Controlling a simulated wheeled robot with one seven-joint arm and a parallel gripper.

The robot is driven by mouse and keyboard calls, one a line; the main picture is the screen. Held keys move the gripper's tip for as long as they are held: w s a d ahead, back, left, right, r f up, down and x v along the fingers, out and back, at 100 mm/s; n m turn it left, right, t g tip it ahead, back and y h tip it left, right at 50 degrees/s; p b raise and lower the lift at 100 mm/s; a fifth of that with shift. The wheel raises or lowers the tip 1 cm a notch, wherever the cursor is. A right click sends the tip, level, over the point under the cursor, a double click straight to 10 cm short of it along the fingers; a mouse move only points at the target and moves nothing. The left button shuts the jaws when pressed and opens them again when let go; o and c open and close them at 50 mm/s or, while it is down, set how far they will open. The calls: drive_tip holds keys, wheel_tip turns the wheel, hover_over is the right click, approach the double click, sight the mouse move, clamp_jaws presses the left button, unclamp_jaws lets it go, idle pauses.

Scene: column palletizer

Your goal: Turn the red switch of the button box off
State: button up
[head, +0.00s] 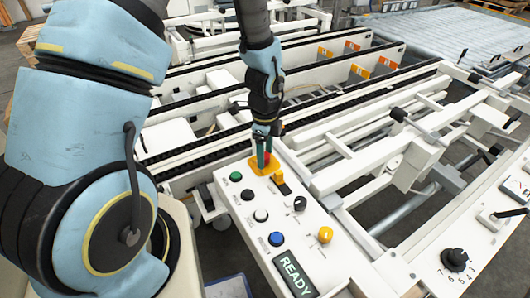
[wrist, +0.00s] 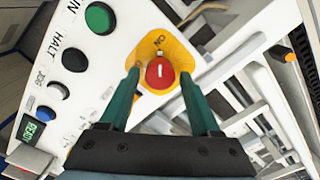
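The button box (head: 240,205) is a white panel with a red switch (head: 267,158) on a yellow plate (head: 256,168) at its far end. In the wrist view the red switch (wrist: 160,73) is a round knob with a white mark that lines up with the "ON" lettering above it. My gripper (head: 262,152) reaches down over the switch from above. In the wrist view its two green fingers (wrist: 160,75) are apart, one on each side of the knob, with yellow plate visible between the fingers and the knob. The knob's lower side is partly out of sight.
The panel also has a green button (head: 235,177), a white button (head: 260,215), a blue button (head: 276,239), a black knob (head: 299,203), a yellow knob (head: 325,234) and a READY display (head: 296,274). White conveyor frames (head: 350,150) stand close on the right.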

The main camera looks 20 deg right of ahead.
clamp_jaws()
drive_tip(key=shift+n, duration=0.3)
idle(0.3)
drive_tip(key=n+b, duration=0.1)
drive_tip(key=n, duration=0.2)
drive_tip(key=shift+n, duration=0.3)
drive_tip(key=n, duration=0.4)
drive_tip(key=shift+w+n+b, duration=0.15)
drive_tip(key=shift+n+b, duration=0.15)
drive_tip(key=n, duration=0.4)
drive_tip(key=shift+n, duration=0.3)
drive_tip(key=shift+w+n+b, duration=0.1)
drive_tip(key=shift+n+b, duration=0.2)
drive_tip(key=shift+n, duration=1.9)
